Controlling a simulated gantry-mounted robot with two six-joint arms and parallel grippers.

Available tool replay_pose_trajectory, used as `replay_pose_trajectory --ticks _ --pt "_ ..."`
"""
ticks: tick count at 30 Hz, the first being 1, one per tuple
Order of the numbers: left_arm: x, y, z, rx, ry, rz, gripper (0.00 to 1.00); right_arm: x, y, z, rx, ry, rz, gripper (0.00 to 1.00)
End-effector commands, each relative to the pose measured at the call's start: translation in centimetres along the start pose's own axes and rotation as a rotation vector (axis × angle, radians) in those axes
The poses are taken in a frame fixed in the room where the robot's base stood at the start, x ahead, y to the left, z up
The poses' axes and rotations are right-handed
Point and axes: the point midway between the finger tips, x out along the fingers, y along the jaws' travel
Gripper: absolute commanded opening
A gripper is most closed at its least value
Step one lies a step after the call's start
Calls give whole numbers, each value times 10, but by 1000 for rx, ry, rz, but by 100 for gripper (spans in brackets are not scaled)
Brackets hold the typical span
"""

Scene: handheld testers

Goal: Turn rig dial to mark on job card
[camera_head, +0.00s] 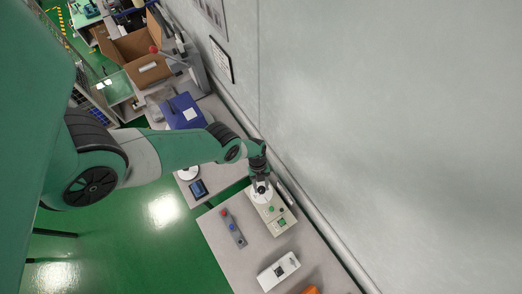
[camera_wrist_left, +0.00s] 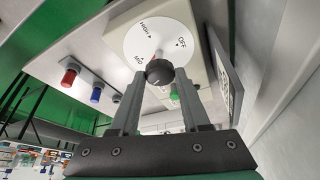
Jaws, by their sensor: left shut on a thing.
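The rig is a beige box (camera_head: 281,220) on the table near the wall, with a white dial plate (camera_head: 259,197) and green buttons. In the left wrist view the dial plate (camera_wrist_left: 135,38) reads OFF, HIGH and MID. Its dark round knob (camera_wrist_left: 159,73) has a red mark at its edge, on the plate side. My left gripper (camera_wrist_left: 158,82) is shut on the knob, one finger on each side. In the head view my left gripper (camera_head: 261,186) covers the knob. A grey card or panel (camera_wrist_left: 229,82) stands beside the rig; its print is unreadable. My right gripper is out of view.
A grey strip with red and blue buttons (camera_head: 232,228) lies left of the rig. A white device (camera_head: 279,271) and an orange thing (camera_head: 312,290) are nearer the front. A blue case (camera_head: 181,111) and cardboard box (camera_head: 137,52) are farther back. The wall runs close along the right.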

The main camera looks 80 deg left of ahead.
Motion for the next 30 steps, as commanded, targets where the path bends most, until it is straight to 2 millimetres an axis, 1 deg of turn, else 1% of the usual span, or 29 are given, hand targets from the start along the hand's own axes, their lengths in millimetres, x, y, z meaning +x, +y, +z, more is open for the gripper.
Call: replay_pose_trajectory --ticks 19,20,21,23,24,30 --pt "-1 -1 0 23 1 9 0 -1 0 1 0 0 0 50" --pt "-1 -1 0 23 1 9 50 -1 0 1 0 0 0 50" --pt "-1 -1 0 23 2 9 57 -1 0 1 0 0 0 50" --pt "-1 -1 0 22 1 9 68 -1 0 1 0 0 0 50" --pt "-1 -1 0 22 1 9 75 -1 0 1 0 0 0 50" --pt "-1 0 0 22 1 9 76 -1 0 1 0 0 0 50"
